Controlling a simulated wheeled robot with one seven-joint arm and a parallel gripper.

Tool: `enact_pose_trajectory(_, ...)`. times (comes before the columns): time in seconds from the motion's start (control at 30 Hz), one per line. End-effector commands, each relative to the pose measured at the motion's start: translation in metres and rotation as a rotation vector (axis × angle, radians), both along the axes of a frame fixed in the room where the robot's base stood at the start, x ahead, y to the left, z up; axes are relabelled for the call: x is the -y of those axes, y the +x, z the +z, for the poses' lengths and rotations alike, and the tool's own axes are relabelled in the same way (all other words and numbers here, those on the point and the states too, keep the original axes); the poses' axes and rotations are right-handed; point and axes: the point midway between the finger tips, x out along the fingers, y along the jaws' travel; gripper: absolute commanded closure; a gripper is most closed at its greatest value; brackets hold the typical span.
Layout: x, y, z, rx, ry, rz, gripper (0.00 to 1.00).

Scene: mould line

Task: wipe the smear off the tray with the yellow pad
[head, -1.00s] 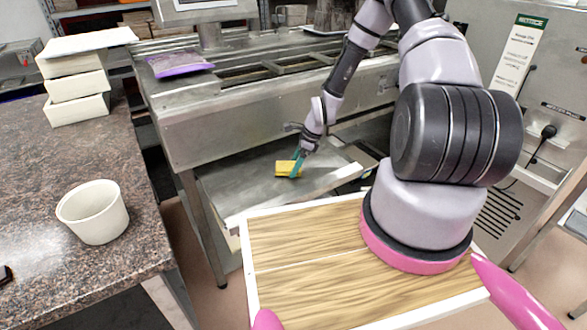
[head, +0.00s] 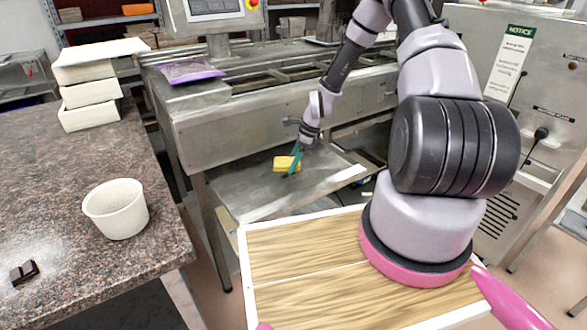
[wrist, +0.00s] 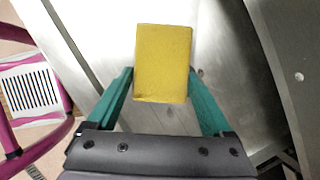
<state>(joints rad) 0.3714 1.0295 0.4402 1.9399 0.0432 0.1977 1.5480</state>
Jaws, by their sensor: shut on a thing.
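The yellow pad (head: 285,164) is between the green fingers of my gripper (head: 296,161), low over the metal tray (head: 238,190) under the machine. In the wrist view the pad (wrist: 163,62) is a plain yellow block, and my gripper (wrist: 160,95) is shut on it with a finger at each side. I cannot tell whether the pad touches the tray. The tray is grey and shiny. I cannot make out a clear smear; a few faint dark specks (wrist: 200,72) show beside the pad in the wrist view.
The machine's steel front (head: 250,130) stands above and behind the tray. At left, a granite counter (head: 60,190) holds a white tub (head: 116,208), stacked white boxes (head: 88,95) and a dark chocolate piece (head: 24,272). A purple bag (head: 190,71) lies on the machine.

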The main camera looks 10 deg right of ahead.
Motion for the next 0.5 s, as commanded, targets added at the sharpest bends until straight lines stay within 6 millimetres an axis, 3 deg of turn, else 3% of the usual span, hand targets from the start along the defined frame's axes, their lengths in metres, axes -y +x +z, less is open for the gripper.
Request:
enact_pose_trajectory(0.3,0.003,0.010,0.029,0.002,-0.001,0.003,0.76)
enact_pose_trajectory(0.5,0.003,0.011,0.035,0.002,0.000,0.005,0.76)
